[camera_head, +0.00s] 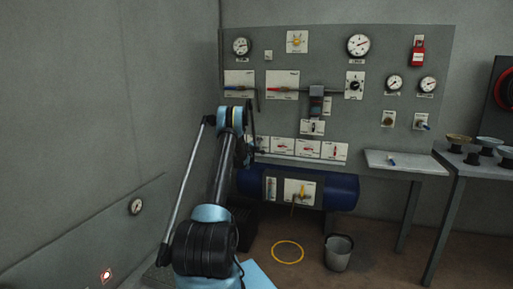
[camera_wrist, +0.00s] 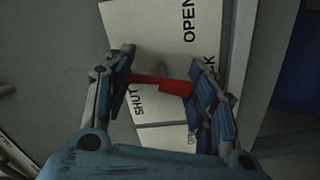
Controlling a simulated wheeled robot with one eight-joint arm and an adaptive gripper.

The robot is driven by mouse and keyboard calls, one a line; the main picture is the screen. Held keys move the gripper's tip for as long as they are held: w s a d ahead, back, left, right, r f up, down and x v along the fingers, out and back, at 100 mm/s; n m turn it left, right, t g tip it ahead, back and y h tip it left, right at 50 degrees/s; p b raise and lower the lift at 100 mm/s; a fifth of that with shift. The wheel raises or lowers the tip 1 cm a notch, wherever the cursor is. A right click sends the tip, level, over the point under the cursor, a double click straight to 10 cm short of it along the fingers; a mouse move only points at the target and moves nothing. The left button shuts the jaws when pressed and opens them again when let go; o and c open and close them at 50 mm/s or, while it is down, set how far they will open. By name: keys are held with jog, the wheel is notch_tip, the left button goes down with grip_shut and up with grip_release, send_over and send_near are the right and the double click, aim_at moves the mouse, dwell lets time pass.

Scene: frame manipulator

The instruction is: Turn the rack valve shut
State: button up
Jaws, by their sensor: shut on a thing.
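In the wrist view, a red valve handle (camera_wrist: 160,84) lies across a white plate (camera_wrist: 150,30) lettered OPEN and SHUT, with a partly hidden word ending in CK. The handle runs crosswise in the picture, close above the word SHUT; OPEN is at the upper right. My gripper (camera_wrist: 163,86) has its two blue-padded fingers on either side of the handle, shut on it. The right finger covers part of the plate and its lettering. In the head view my arm hides the gripper and the handle.
The wall panel (camera_head: 340,75) carries gauges (camera_head: 358,45), other valves with white plates (camera_head: 282,85) and a red-handled row (camera_head: 308,149). A blue tank (camera_head: 340,190) sits below. A bucket (camera_head: 339,253) and yellow ring (camera_head: 287,252) are on the floor. A side table (camera_head: 450,190) stands right.

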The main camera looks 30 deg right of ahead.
jog(key=shift+w+a+n, duration=0.15)
jog(key=shift+a+n, duration=0.05)
jog(key=shift+n, duration=0.8)
jog(key=shift+w+a+n, duration=0.1)
jog(key=shift+a+n, duration=0.05)
jog(key=shift+n, duration=0.85)
jog(key=o, duration=1.1)
jog(key=shift+f, duration=0.1)
jog(key=shift+o, duration=0.2)
jog(key=shift+d, duration=0.1)
jog(key=shift+s, duration=0.1)
jog(key=shift+s, duration=0.2)
jog(key=v, duration=1.1)
jog(key=shift+a, duration=0.35)
jog(key=shift+s, duration=0.1)
